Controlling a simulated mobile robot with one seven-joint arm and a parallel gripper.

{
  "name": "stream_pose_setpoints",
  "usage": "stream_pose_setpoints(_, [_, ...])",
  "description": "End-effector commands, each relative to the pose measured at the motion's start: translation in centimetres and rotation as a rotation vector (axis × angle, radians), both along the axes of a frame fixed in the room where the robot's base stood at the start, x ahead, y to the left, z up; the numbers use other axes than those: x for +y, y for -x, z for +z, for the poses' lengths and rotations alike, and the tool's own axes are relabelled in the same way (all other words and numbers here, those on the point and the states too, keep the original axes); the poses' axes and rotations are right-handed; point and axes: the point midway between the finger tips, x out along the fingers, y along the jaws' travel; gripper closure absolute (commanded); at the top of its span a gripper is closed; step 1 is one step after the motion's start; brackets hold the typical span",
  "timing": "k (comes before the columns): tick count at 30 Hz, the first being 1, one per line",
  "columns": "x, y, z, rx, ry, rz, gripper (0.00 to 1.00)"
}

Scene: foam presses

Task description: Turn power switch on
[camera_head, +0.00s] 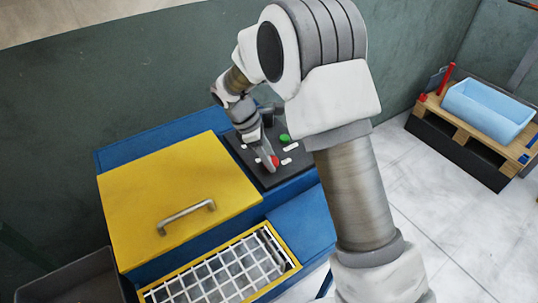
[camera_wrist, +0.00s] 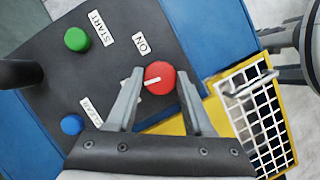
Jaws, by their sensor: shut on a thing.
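The power switch is a round red knob (camera_wrist: 160,74) on a dark control panel (camera_wrist: 75,98), with a white mark on its left side in the wrist view. An "ON" label (camera_wrist: 141,43) sits up and to the left of the knob. Another label is mostly hidden behind my left finger. My gripper (camera_wrist: 160,82) has one finger on each side of the knob and is shut on it. In the head view the red knob (camera_head: 275,161) shows just beside my fingertips (camera_head: 268,154).
A green button (camera_wrist: 76,39) with a "START" label, a blue button (camera_wrist: 72,125) and a black post (camera_wrist: 18,73) share the panel. A yellow lid (camera_head: 170,195) with a handle and a white grid (camera_head: 222,277) lie beside it. A blue bin (camera_head: 487,110) stands at right.

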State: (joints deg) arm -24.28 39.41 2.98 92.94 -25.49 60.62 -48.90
Motion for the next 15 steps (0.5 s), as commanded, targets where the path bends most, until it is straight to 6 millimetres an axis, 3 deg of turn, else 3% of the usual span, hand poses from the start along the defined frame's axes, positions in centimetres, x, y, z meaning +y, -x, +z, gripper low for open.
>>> stream_pose_setpoints(15, [-0.05,-0.37,0.14,-0.001,-0.001,-0.485,1.0])
